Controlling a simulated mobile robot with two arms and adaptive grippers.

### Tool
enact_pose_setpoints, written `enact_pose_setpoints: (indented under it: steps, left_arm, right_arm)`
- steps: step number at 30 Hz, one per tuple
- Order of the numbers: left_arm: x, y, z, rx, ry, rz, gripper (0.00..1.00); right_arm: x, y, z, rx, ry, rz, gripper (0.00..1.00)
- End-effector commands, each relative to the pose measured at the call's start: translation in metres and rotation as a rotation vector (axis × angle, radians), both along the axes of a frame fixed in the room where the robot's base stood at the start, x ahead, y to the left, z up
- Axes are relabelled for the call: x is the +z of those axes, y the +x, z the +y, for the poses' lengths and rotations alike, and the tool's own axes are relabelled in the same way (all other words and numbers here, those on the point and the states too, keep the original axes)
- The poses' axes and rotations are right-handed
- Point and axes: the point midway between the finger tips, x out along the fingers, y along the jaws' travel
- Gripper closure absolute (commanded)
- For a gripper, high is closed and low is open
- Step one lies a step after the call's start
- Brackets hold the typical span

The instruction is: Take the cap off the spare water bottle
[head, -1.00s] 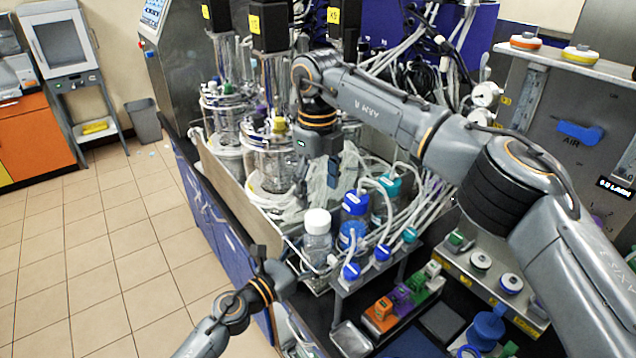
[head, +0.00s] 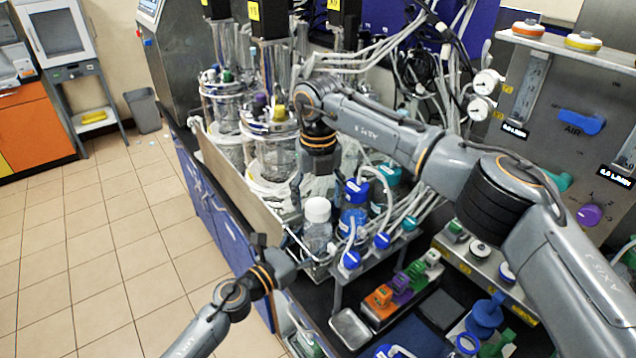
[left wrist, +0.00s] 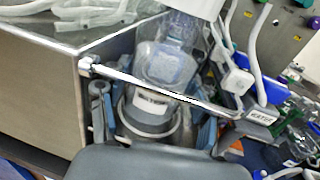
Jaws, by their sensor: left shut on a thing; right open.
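The spare water bottle (head: 318,240) is clear and stands upright at the front left corner of the bottle rack, with its white cap (head: 318,209) on. My left gripper (head: 291,254) reaches it low from the left and is shut on its body. In the left wrist view the clear bottle (left wrist: 167,62) stands between my left fingers, behind a thin rail; its cap (left wrist: 197,7) is cut by the top edge. My right gripper (head: 318,184) is open and empty, pointing down just above and behind the cap, apart from it as far as I can tell.
A blue-capped bottle (head: 355,207) stands close on the right of the spare bottle, with tubing around it. Glass bioreactor vessels (head: 272,147) stand behind. A metal side panel (head: 240,190) runs along the left.

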Motion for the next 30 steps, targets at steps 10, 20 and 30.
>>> enact_pose_setpoints:
  steps: [10, 20, 30]
  left_arm:
    - [0.0009, 0.0002, -0.0001, 0.000, -0.001, -0.001, 1.00]
    - [0.0008, 0.0002, -0.0001, 0.000, -0.001, -0.001, 1.00]
    - [0.0008, 0.0002, 0.0001, 0.000, -0.001, -0.001, 1.00]
  right_arm:
    - [-0.0127, -0.0002, 0.0003, 0.001, 0.001, -0.001, 0.32]
    - [-0.0126, -0.0002, 0.0002, 0.001, 0.001, 0.000, 0.79]
    - [-0.0125, 0.0002, -0.0005, 0.157, 0.000, -0.001, 0.89]
